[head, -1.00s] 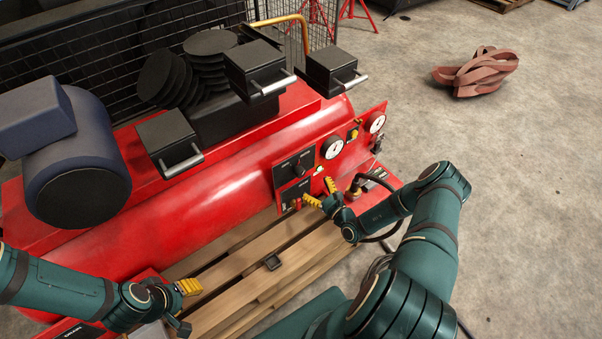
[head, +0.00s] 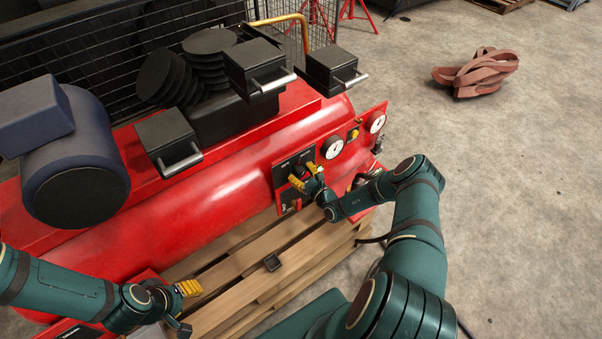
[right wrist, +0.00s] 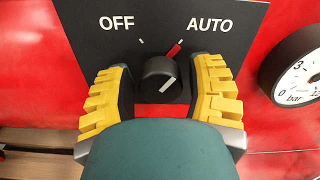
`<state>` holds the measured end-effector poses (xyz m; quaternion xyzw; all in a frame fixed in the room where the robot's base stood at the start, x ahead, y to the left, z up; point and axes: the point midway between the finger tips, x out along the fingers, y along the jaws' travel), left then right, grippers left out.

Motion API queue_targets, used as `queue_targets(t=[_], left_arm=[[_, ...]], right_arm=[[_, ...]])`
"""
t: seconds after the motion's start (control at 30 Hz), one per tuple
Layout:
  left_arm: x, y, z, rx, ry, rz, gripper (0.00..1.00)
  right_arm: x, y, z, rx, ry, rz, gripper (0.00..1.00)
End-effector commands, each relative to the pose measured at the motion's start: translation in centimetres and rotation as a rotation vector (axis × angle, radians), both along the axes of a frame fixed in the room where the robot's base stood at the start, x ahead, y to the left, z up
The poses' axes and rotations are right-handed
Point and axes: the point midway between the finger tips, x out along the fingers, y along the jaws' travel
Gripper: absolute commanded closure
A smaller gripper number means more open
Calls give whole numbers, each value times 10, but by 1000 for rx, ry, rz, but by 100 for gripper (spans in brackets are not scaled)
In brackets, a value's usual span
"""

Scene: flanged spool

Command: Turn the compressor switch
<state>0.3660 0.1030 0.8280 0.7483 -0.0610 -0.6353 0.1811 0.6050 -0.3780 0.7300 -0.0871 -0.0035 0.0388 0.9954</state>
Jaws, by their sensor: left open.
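The compressor switch is a black round knob (right wrist: 160,80) on a dark panel (right wrist: 225,25) marked OFF at left and AUTO at right. A red mark shows at its upper right, toward AUTO, and a pale line crosses its face. My right gripper (right wrist: 160,95) is open, with one yellow finger on each side of the knob and a small gap at each side. In the head view my right gripper (head: 304,175) is at the panel and partly covers the knob. My left gripper (head: 190,287) is open and empty by the pallet at lower left.
The red compressor tank (head: 215,185) lies across a wooden pallet (head: 245,285). A white gauge (head: 332,148) sits right of the switch panel. Black boxes with handles (head: 168,140) are on top. Red straps (head: 475,75) lie on the open floor at right.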

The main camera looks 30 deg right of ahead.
Motion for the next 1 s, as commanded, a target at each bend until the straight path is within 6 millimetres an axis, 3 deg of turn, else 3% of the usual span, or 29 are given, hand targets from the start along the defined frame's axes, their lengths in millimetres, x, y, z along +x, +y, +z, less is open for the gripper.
queue_targets(t=[0.03, 0.1, 0.13, 0.57, 1.0], left_arm=[[0, 0, 0, 0, 0, 0, 53], [0, 0, 0, 0, 0, 0, 53], [0, 0, 0, 0, 0, 0, 53], [0, 0, 2, 0, 0, 0, 53], [0, 1, 23, -4, -2, 0, 53]], right_arm=[[0, 0, 0, 0, 0, 0, 69], [0, 0, 0, 0, 0, 0, 94], [0, 0, 0, 0, 0, 0, 96], [0, 0, 1, -30, -3, -1, 97], [0, 2, 2, -326, -26, 0, 97]])
